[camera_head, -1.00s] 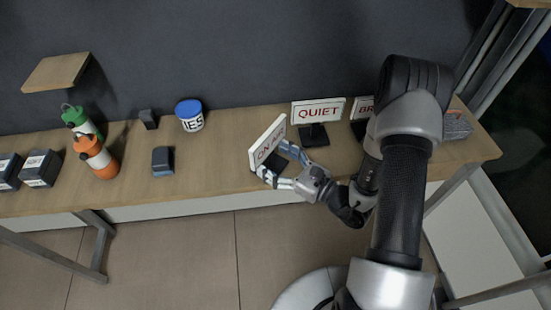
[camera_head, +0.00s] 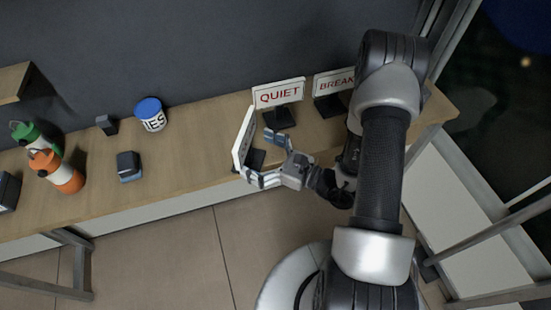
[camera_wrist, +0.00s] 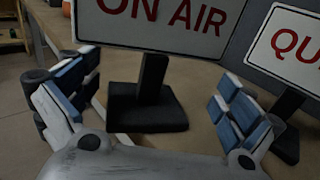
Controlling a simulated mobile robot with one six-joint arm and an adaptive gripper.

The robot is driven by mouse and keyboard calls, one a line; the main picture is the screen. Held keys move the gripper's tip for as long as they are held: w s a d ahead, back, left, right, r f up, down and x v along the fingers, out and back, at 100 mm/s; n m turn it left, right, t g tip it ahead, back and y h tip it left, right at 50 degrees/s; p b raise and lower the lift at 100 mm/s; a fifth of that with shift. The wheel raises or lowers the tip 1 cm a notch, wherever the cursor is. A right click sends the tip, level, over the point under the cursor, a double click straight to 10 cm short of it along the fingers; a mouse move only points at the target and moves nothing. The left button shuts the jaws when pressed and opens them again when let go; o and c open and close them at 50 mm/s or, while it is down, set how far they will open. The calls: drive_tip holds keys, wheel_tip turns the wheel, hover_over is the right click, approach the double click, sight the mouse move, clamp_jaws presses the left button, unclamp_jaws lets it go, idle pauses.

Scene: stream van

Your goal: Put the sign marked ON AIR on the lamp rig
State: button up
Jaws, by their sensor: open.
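The ON AIR sign (camera_head: 244,137), a white board with red letters, stands on the table near its front edge and is seen nearly edge-on in the head view. In the wrist view the ON AIR sign (camera_wrist: 165,22) faces me, its top cut off, on a black post and a flat black base (camera_wrist: 147,110). My gripper (camera_head: 261,157) is open, with the base and post between its spread fingers in the wrist view (camera_wrist: 158,85). I see gaps between base and fingers there. I cannot make out a lamp rig in either view.
A QUIET sign (camera_head: 279,94) stands close behind and right, with a BREAK sign (camera_head: 335,83) beyond it, partly hidden by my arm. A blue-lidded tub (camera_head: 151,115), a small dark block (camera_head: 129,166) and bottles (camera_head: 60,173) are left. The table (camera_head: 195,158) is clear left of the ON AIR sign.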

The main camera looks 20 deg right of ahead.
drive_tip(key=v, duration=0.8)
drive_tip(key=shift+s+d, duration=0.1)
drive_tip(key=shift+c, duration=0.6)
clamp_jaws()
idle(0.6)
idle(0.7)
